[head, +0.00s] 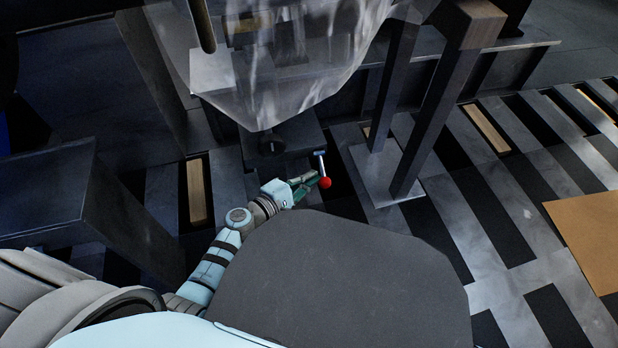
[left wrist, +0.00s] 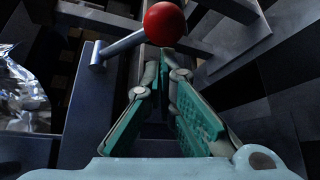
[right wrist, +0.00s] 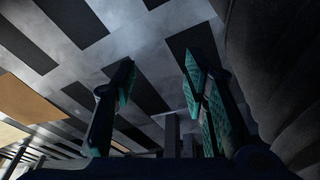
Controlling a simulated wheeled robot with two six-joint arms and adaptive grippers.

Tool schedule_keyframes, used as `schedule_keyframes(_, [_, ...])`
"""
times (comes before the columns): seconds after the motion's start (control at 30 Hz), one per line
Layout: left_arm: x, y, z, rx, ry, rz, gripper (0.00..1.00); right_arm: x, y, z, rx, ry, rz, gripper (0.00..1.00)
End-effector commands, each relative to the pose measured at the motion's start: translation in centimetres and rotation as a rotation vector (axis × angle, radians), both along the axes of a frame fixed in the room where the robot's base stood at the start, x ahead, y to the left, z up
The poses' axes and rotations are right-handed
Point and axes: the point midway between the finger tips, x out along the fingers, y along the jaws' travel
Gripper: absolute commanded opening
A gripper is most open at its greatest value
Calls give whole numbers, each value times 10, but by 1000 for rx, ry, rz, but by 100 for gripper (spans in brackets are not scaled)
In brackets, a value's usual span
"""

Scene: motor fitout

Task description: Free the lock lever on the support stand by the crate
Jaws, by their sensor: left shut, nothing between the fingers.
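The lock lever (head: 320,162) is a thin metal rod with a red ball knob (head: 325,182), on the dark support stand (head: 282,140) in the head view. In the left wrist view the red knob (left wrist: 164,23) is at the top centre, with the lever rod (left wrist: 124,43) running left from it. My left gripper (head: 312,182) is shut and empty, its tips just beside the knob; whether they touch it I cannot tell. It also fills the middle of the left wrist view (left wrist: 165,60). My right gripper (right wrist: 158,68) shows only in the right wrist view, open and empty.
A plastic-wrapped load (head: 285,70) hangs over the stand. A dark metal leg frame (head: 425,120) stands close to the right of the lever. A dark metal structure (head: 75,195) is at left. The slatted floor (head: 500,210) is open at right, with a brown panel (head: 590,235).

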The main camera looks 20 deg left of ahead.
Motion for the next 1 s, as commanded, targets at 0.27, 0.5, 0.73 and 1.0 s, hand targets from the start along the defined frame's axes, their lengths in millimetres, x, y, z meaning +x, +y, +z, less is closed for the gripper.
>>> schedule_keyframes(0.27, [-2,-1,1,-1,1,1,0,0,0,0,0,0,0,40])
schedule_keyframes(0.5, [-2,-1,2,-10,15,1,0,3,0,-4,1,-6,-4,40])
schedule_keyframes(0.73, [-3,-2,4,-46,73,1,0,7,-3,-31,8,-18,-21,40])
schedule_keyframes(1.0, [-5,-3,5,-74,118,1,0,6,-5,-48,12,-25,-35,40])
